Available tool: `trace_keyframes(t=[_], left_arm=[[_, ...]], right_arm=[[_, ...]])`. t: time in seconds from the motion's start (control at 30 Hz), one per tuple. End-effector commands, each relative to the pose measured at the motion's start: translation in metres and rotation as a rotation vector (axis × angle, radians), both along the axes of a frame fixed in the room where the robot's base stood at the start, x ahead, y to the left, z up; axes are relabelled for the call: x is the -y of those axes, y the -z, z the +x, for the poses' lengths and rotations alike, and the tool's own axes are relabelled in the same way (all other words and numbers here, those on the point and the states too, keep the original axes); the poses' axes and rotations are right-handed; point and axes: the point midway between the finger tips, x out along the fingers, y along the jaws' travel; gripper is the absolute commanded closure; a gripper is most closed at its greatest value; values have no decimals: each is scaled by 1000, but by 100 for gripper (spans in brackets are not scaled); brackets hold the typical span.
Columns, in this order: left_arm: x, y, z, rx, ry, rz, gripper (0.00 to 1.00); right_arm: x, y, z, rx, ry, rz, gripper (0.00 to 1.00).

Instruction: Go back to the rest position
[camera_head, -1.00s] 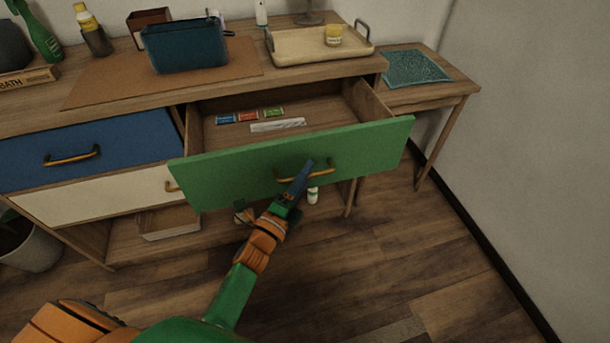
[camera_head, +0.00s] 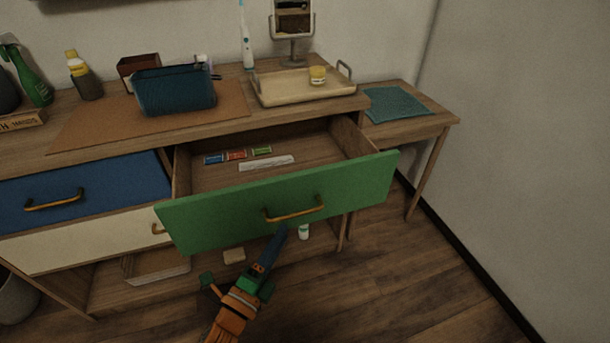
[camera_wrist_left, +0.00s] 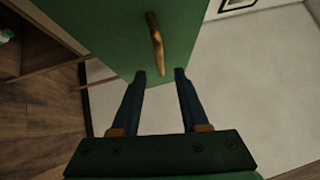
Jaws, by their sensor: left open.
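My left gripper (camera_head: 276,240) is in front of and just below the green drawer front (camera_head: 345,191), clear of its brass handle (camera_head: 296,211). In the left wrist view its two dark fingers (camera_wrist_left: 160,76) are apart with nothing between them. The handle (camera_wrist_left: 155,40) shows there just beyond the fingertips. The green drawer is pulled open. Inside it lie several small coloured packets (camera_head: 237,155) and a white strip (camera_head: 266,163). My right gripper is not seen.
A side table (camera_head: 421,129) stands right. A small white bottle (camera_head: 304,231) is below the drawer. The floor at the right is free.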

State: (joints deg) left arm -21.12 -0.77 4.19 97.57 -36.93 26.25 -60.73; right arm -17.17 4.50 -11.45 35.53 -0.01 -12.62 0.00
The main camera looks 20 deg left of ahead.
Motion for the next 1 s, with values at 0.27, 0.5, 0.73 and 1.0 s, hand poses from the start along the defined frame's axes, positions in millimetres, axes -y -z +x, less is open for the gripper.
trace_keyframes(t=[0.27, 0.5, 0.73, 1.0], left_arm=[[-5, 170, -41, -592, -151, -524, 55], [-15, 321, -184, -1175, -625, -982, 55], [-36, 370, -324, -1433, -1164, -1160, 55], [-35, 243, -322, -1430, -1162, -1166, 55]], right_arm=[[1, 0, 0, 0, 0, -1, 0], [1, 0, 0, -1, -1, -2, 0], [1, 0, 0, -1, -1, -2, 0], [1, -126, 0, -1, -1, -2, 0]])
